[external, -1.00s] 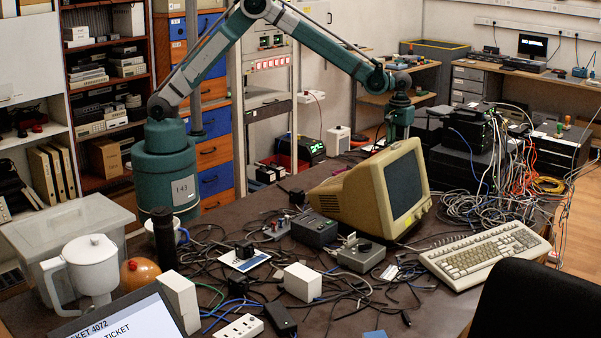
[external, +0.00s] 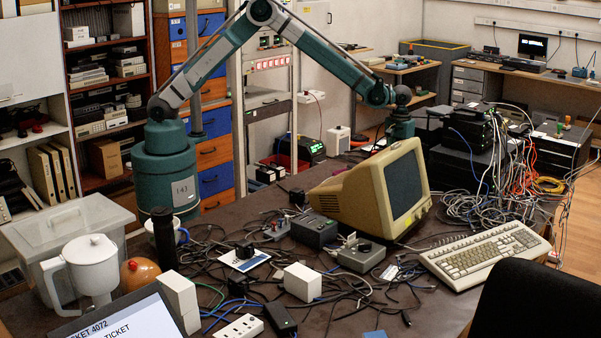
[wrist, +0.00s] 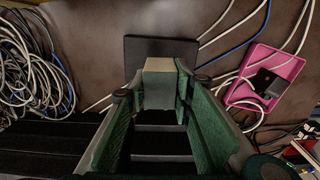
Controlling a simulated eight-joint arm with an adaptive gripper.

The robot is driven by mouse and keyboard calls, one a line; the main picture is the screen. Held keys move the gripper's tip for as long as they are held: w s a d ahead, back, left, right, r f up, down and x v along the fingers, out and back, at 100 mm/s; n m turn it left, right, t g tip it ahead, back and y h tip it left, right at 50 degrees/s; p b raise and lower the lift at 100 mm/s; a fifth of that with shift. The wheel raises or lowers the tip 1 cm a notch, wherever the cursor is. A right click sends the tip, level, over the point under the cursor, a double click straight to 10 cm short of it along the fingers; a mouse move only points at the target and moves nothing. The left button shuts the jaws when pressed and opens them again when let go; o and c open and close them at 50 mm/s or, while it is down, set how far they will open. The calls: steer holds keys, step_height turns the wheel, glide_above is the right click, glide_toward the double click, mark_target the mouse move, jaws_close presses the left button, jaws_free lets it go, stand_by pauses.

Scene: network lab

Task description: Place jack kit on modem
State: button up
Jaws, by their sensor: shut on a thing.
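My gripper (wrist: 154,92) is shut on a small grey-beige box (wrist: 160,68) in the wrist view, which I take to be the jack kit. The box sits between the green fingers near their tips. A dark flat box (wrist: 135,50) lies beyond it and is partly covered by it; it may be the modem, but I cannot tell for sure. I cannot tell the gap between them. In the external view the end of my arm (external: 401,125) is behind the beige monitor, which hides the fingers and the held box.
The beige monitor (external: 368,190) stands in front of my gripper. Black stacked devices (external: 462,165) with tangled cables are on its right. In the wrist view a pink tray (wrist: 270,68) holds a black item, and coiled white cables (wrist: 35,75) lie at left.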

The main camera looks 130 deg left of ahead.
steer(key=shift+f, duration=0.35)
steer(key=shift+f, duration=1.9)
steer(key=shift+f+b, duration=0.15)
steer(key=shift+b, duration=0.15)
steer(key=o, duration=0.9)
step_height(320, 180, up, 12)
steer(key=shift+r+p, duration=0.2)
steer(key=shift+p, duration=0.45)
